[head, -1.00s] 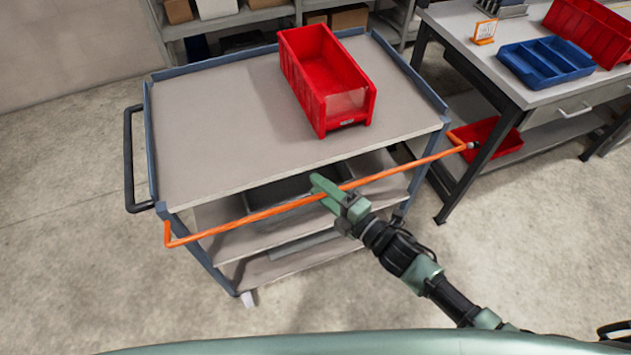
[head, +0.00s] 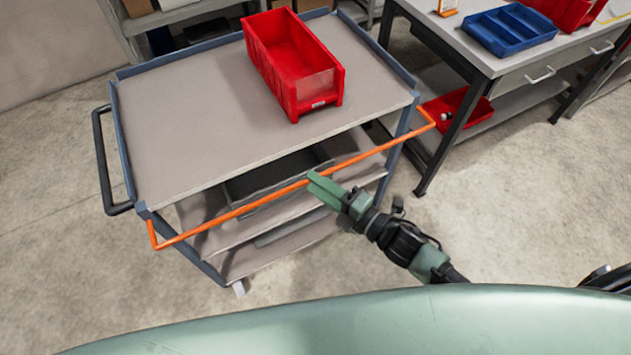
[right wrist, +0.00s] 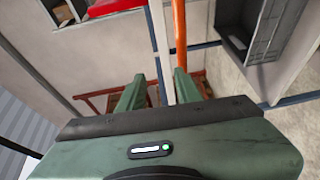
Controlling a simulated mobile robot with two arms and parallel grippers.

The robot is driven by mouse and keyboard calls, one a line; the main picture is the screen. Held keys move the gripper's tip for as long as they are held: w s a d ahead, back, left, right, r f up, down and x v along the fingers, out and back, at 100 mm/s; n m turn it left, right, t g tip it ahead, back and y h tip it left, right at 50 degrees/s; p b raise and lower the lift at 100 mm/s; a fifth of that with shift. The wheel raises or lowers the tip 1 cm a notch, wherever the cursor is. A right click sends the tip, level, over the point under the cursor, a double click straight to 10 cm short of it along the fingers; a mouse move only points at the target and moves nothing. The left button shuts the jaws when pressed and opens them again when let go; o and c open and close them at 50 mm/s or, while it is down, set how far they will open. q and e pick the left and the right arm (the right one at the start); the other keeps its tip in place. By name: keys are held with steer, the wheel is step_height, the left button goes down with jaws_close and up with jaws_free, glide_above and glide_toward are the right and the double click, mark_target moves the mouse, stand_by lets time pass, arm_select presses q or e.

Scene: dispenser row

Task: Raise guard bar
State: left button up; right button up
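The guard bar (head: 245,209) is a thin orange rail along the front of the grey cart (head: 190,130), bent at both ends. In the head view it runs below the top deck's front edge. My right gripper (head: 316,182) has green fingers with their tips at the middle of the bar. In the right wrist view the gripper (right wrist: 156,82) has its fingers apart, with a clear gap. The orange bar also shows there (right wrist: 180,35), lined up with the right finger; I cannot tell whether it touches. My left gripper is not in view.
A red bin (head: 292,62) stands on the cart's top deck. The cart has a black handle (head: 102,165) at left and lower shelves. A workbench (head: 490,62) with a blue tray (head: 510,30) stands at right, with a red bin (head: 455,112) on its lower shelf. Floor at left is clear.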

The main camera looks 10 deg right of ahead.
stand_by(0.3)
steer(key=b+v, duration=0.2)
steer(key=v, duration=0.5)
steer(key=shift+s+d, duration=0.2)
steer(key=shift+d, duration=0.05)
steer(key=shift+f, duration=0.1)
